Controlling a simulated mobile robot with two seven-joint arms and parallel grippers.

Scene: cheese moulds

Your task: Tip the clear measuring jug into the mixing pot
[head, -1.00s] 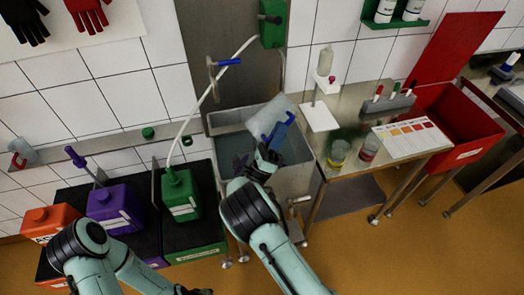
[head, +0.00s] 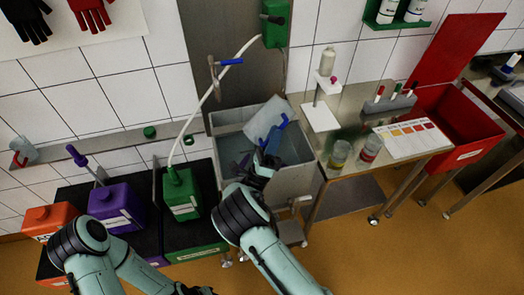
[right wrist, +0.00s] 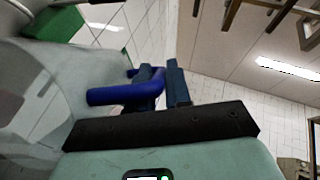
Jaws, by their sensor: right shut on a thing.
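The clear measuring jug (head: 264,118) is tilted above the grey rectangular basin (head: 226,122) in the head view. My right gripper (head: 268,146) is shut on its blue handle. In the right wrist view the blue handle (right wrist: 115,96) sits between the fingers and the jug's clear wall (right wrist: 45,70) fills the left side. Whether the jug holds liquid is unclear. No separate mixing pot can be told apart; the basin lies directly below the jug. My left arm enters at lower left, its gripper out of view.
Orange (head: 48,222), purple (head: 116,208) and green (head: 181,193) canisters stand left of the basin. A steel table (head: 350,140) at right carries a yellow beaker (head: 340,153), a red beaker (head: 369,149) and a colour chart (head: 408,138). A red bin (head: 460,120) stands further right.

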